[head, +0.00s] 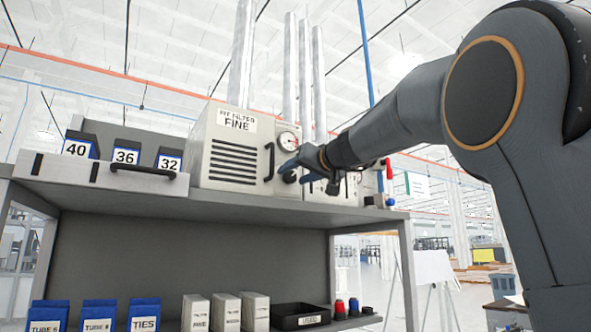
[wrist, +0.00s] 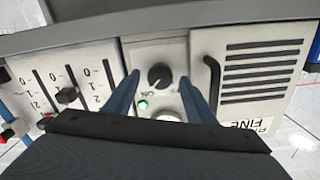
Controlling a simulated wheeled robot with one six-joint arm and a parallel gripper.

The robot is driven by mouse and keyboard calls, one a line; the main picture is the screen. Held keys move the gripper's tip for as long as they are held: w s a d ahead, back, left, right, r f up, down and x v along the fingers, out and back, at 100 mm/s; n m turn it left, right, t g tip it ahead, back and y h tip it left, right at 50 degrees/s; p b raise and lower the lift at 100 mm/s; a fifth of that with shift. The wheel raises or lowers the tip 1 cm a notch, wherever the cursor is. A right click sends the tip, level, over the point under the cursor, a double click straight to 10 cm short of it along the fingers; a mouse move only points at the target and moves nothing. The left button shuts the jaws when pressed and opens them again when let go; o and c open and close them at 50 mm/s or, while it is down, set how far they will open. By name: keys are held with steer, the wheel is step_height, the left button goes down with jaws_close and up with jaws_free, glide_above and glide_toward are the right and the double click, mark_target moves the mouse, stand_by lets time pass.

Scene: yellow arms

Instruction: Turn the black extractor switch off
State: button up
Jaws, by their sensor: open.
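A black rotary knob (wrist: 158,76) sits on the pale front panel of the filter unit (head: 232,150). I take it to be the extractor switch, but its small label is not legible. A lit green lamp (wrist: 143,104) is beside it. My gripper (wrist: 160,84) is open, its blue fingers on either side of the knob in the wrist view; I cannot tell whether they touch it. In the head view my gripper (head: 287,166) is in front of the panel below the round gauge (head: 288,141), partly hiding the knob.
A black handle (wrist: 211,88) and vent slots are close to the knob. Slider panels (wrist: 67,75) with dark knobs are on its other side. A drawer unit (head: 100,174) stands left on the shelf. Boxes and a black tray (head: 300,316) are below.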

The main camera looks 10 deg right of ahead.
steer(key=shift+w+a, duration=0.1)
steer(key=shift+w, duration=0.1)
steer(key=c, duration=1)
steer(key=shift+c, duration=0.2)
